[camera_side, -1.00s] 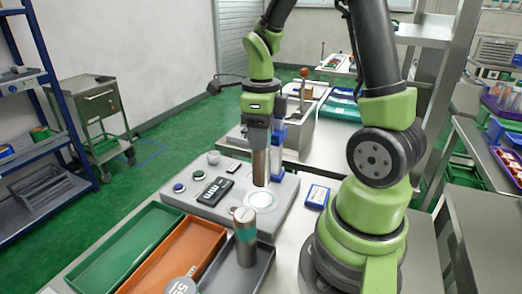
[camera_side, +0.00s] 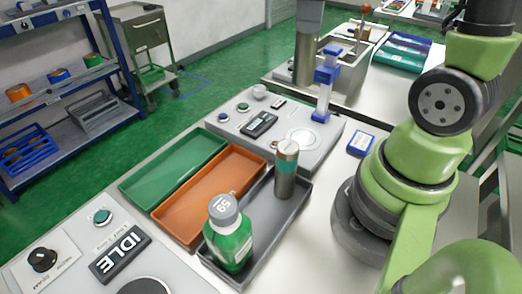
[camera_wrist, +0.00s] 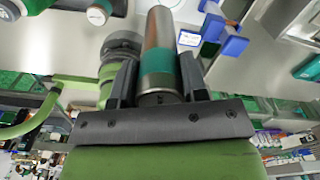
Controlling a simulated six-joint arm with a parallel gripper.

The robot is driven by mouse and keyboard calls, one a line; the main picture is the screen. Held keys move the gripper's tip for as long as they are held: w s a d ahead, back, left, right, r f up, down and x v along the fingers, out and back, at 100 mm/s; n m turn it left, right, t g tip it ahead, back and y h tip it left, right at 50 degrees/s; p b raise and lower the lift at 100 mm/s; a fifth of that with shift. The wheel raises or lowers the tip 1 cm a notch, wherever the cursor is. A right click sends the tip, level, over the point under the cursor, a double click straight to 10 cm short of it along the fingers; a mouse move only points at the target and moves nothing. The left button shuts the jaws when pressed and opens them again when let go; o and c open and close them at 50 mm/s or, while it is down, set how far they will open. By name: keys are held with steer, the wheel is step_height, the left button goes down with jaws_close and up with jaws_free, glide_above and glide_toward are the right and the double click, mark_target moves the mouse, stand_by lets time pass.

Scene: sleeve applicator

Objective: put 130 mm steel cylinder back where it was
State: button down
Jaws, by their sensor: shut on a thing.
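My gripper (camera_wrist: 158,78) is shut on a steel cylinder (camera_wrist: 157,32) in the wrist view, its jaws on either side of a teal band. In the side view the lower part of the held cylinder (camera_side: 307,58) hangs upright at the top, above the grey device with its round white plate (camera_side: 303,136). A second steel cylinder (camera_side: 286,172) with a teal band stands upright in the dark grey tray (camera_side: 281,228). I cannot tell either length.
A green bottle (camera_side: 229,241) with a grey cap stands in the same tray. Orange (camera_side: 208,194) and green (camera_side: 174,167) trays beside it look empty. A blue upright fixture (camera_side: 325,82) stands close right of the held cylinder. A blue-white box (camera_side: 361,143) lies near my base.

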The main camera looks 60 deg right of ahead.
steer(key=s+a+n, duration=0.2)
steer(key=a+n, duration=0.6)
steer(key=a, duration=0.2)
steer(key=s+a+n, duration=0.2)
steer(key=a+n, duration=0.6)
steer(key=a, duration=0.1)
step_height(320, 180, down, 18)
steer(key=shift+a+r, duration=0.2)
steer(key=shift+a, duration=0.1)
steer(key=shift+f, duration=0.1)
steer(key=c, duration=0.6)
jaws_free()
steer(key=shift+c, duration=0.2)
